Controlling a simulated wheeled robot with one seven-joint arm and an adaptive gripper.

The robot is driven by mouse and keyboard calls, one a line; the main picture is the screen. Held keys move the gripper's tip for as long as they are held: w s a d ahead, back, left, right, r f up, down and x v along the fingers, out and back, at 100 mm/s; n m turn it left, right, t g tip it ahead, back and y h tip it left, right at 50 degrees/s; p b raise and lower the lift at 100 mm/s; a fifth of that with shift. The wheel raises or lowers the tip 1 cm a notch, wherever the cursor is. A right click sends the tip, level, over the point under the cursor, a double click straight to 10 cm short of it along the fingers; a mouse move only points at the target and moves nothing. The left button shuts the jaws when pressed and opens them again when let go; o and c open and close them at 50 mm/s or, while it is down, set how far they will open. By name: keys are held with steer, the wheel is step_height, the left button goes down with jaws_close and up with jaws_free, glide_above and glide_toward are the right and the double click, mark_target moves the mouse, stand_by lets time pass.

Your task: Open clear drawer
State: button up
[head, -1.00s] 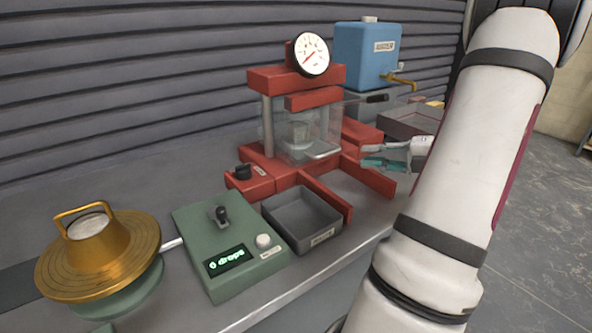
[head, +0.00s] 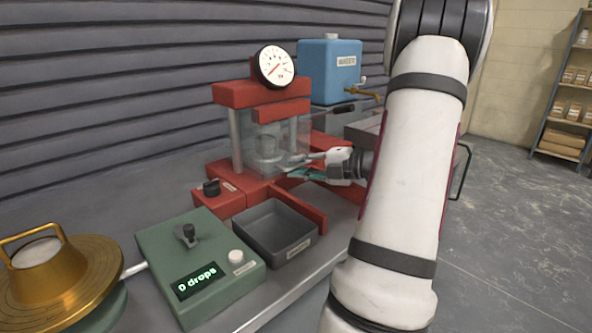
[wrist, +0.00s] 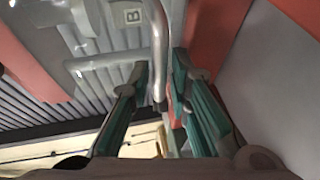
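The clear drawer (head: 264,142) is a see-through box between the posts of the red press, with a pale cylindrical thing visible inside. My gripper (head: 292,167) is at its front right lower corner, coming from the right, and partly covers the handle area in the head view. In the wrist view the two teal-padded fingers (wrist: 161,78) stand apart. A grey metal bar (wrist: 158,40), seemingly the drawer handle, runs down between them. I cannot tell whether either finger touches it. The drawer looks closed in the press.
The red press (head: 262,93) carries a dial gauge (head: 273,67). A grey tray (head: 275,229) and a green box reading "0 drops" (head: 200,262) stand in front. A blue tank (head: 329,72) with a brass tap is behind. A brass lidded pot (head: 62,272) is at left.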

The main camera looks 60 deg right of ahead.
steer(key=shift+w, duration=0.35)
steer(key=shift+c, duration=0.5)
jaws_close()
steer(key=shift+s, duration=0.1)
